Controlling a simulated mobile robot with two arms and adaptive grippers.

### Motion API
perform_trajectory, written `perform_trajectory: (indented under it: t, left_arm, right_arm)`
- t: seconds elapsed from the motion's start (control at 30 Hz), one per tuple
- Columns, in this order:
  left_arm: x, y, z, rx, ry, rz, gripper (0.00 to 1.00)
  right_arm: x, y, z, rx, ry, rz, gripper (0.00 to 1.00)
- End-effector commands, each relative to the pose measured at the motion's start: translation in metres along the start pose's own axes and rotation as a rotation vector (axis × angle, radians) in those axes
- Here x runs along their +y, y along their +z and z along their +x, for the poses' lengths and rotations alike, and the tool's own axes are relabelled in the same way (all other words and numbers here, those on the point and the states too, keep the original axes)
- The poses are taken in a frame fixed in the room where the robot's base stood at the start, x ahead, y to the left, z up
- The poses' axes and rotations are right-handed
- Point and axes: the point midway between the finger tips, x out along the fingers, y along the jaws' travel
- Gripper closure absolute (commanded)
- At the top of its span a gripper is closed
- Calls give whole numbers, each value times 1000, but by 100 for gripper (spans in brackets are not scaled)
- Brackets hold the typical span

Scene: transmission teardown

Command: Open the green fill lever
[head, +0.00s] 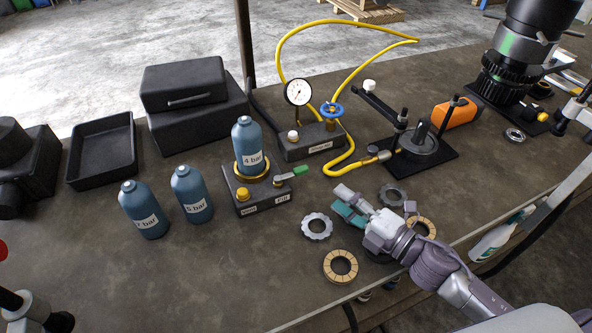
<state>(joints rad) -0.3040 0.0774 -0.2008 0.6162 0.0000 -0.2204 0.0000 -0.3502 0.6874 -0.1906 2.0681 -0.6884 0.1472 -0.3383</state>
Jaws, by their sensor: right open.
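The fill lever's green grip (299,170) sits at the right end of a silver lever on the dark filling block (246,199), above the label "FILL". It points right and slightly up, over the block's edge. A blue bottle marked 4 bar (248,146) stands upright in the block's brass ring. A yellow knob (243,194) sits above a second label at the left. My right gripper (344,204) is open and empty, to the right of and nearer than the lever, apart from it.
Two blue bottles (192,194) (145,209) stand left of the block. Ring plates (317,226) (341,266) lie near my right gripper. A gauge (298,92) and yellow hose (345,157) stand behind.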

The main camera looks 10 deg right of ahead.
Motion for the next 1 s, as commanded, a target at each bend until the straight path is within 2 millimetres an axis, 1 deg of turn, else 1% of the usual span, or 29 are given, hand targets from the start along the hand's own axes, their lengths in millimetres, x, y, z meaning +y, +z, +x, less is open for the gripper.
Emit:
perform_trajectory:
  t: [0.03, 0.13, 0.4, 0.5, 0.6, 0.7, 0.8, 1.0]
  left_arm:
    - [0, -3, -6, 3, 0, 0, 47]
    - [-1, -6, -12, 7, 0, 1, 47]
    - [-1, -8, -32, 7, 0, 1, 47]
    - [-1, -8, -38, 8, -1, 1, 47]
    - [-1, -9, -41, 9, -1, 1, 47]
    - [-1, -9, -43, 9, -1, 1, 47]
    - [-2, -9, -44, 9, -1, 0, 47]
    - [-3, -9, -43, 9, -3, 0, 47]
  right_arm:
    - [5, 0, 7, 0, 4, -1, 56]
    - [7, 0, 24, 1, 5, -2, 56]
    - [7, 0, 80, 1, 4, 0, 56]
    - [6, 0, 98, 0, 3, 0, 56]
    - [4, 0, 113, -1, 2, 1, 56]
    - [3, 0, 122, -1, 2, 1, 56]
    - [2, 0, 128, -1, 1, 0, 56]
    - [2, 0, 129, 0, 0, 0, 56]
